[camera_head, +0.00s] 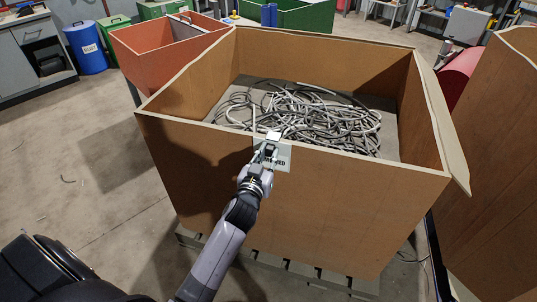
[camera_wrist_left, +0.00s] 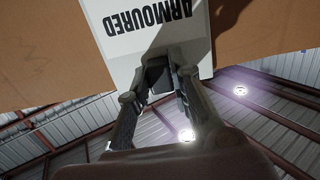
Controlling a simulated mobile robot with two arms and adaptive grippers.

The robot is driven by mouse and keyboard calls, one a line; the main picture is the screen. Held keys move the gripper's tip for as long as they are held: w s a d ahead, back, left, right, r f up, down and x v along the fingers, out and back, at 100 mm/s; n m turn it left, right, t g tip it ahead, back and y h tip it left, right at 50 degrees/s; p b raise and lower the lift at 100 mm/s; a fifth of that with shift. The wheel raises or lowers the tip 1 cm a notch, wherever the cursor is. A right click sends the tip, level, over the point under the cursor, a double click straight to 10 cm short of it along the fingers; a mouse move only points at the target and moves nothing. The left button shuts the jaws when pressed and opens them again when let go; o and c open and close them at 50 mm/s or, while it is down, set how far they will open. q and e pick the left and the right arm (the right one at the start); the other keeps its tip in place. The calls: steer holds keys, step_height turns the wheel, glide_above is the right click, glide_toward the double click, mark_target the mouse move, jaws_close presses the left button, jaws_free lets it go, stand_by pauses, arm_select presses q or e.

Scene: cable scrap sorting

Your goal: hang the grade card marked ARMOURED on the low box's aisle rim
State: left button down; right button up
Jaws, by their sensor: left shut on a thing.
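The pale grade card (camera_head: 283,158) lies against the outer front wall of the brown low box (camera_head: 330,200), with its top at the near rim. In the left wrist view the card (camera_wrist_left: 125,50) shows the word ARMOURED upside down. My left gripper (camera_head: 268,145) is at the near rim, shut on the card's upper edge; its fingers (camera_wrist_left: 170,75) also show in the wrist view. The gripper hides part of the card, and I cannot tell whether the card hooks over the rim. My right gripper is not in view.
Grey cable scrap (camera_head: 310,115) lies in a tangle inside the box. The box stands on a pallet (camera_head: 290,265). Another tall brown box (camera_head: 500,150) stands close on the right. An orange bin (camera_head: 150,60) stands behind left. The floor on the left is mostly clear.

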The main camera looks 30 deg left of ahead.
arm_select(q)
steer(key=c, duration=1.4)
jaws_free()
steer(key=shift+o, duration=0.2)
steer(key=v, duration=1.2)
steer(key=s+d+f+m+g+h, duration=0.1)
steer(key=s+d+f+g, duration=0.15)
steer(key=f, duration=0.85)
steer(key=s+d+f+m+g+h, duration=0.1)
steer(key=s+d+f+g, duration=0.15)
steer(key=f, duration=0.85)
steer(key=s+d+f+m+g+h, duration=0.15)
steer(key=s+f, duration=0.25)
steer(key=f, duration=0.7)
steer(key=s+a+f+g, duration=0.1)
steer(key=s+f+g, duration=0.3)
steer(key=s+f, duration=0.6)
steer(key=s+a+f+m+g, duration=0.1)
steer(key=s+f+g, duration=0.4)
steer(key=s, duration=1.5)
step_height(320, 180, down, 5)
steer(key=shift+s+a+f, duration=0.2)
steer(key=shift+s+a, duration=0.1)
steer(key=shift+a, duration=0.25)
